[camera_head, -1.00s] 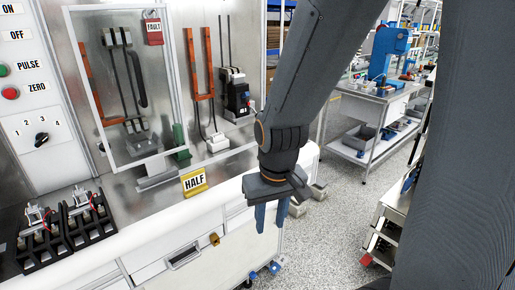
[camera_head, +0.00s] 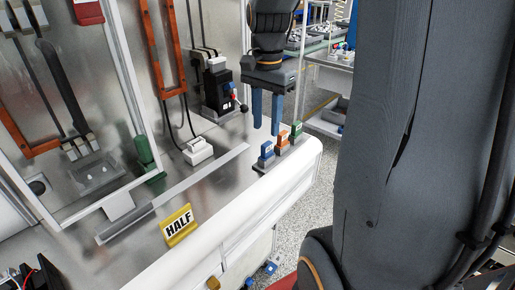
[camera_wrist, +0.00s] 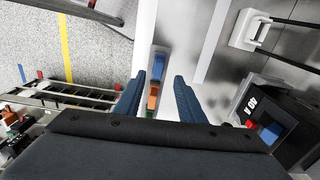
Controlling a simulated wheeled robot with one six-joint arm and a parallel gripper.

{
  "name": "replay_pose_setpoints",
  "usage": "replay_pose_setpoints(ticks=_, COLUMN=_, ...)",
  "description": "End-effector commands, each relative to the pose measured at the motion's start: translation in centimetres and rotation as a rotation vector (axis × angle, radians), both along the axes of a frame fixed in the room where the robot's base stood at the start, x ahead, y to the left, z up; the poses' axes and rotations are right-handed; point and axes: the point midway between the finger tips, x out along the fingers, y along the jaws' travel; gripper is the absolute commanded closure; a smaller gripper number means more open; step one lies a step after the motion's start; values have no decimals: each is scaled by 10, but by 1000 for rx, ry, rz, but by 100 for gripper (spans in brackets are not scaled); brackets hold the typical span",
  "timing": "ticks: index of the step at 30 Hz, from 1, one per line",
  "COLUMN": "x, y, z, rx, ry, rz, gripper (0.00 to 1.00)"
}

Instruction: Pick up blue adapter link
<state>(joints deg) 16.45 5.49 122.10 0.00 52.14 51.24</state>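The blue adapter link (camera_head: 266,151) stands upright in a grey holder at the right end of the white bench top. It also shows in the wrist view (camera_wrist: 158,66), at the far end of a row with an orange link (camera_wrist: 153,97) and a green link (camera_wrist: 149,113). My gripper (camera_head: 266,128) is open and points down, with nothing between its two fingers. In the head view its fingertips appear just above and behind the blue link, apart from it. In the wrist view the row shows between the fingers (camera_wrist: 158,97), with the blue link toward the top.
A black breaker unit (camera_head: 218,88) with a lever stands left of my gripper. A white connector block (camera_head: 198,151) with cables, a metal rail (camera_head: 180,190) and a yellow HALF sign (camera_head: 179,225) are on the bench. The floor (camera_head: 292,205) lies beyond the bench edge.

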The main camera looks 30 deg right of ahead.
Motion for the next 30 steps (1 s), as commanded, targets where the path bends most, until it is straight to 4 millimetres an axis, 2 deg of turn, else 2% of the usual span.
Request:
replay_pose_setpoints(ticks=2, x=0, y=-4, z=0, rx=2, ry=6, rz=-36, gripper=64)
replay_pose_setpoints(ticks=11, x=-3, y=-7, z=-29, rx=3, ry=10, rz=-47, gripper=64)
replay_pose_setpoints(ticks=21, x=-6, y=-4, z=-70, rx=2, ry=6, rz=-43, gripper=64)
replay_pose_setpoints(ticks=30, x=-5, y=-4, z=-74, rx=1, ry=5, rz=-41, gripper=66)
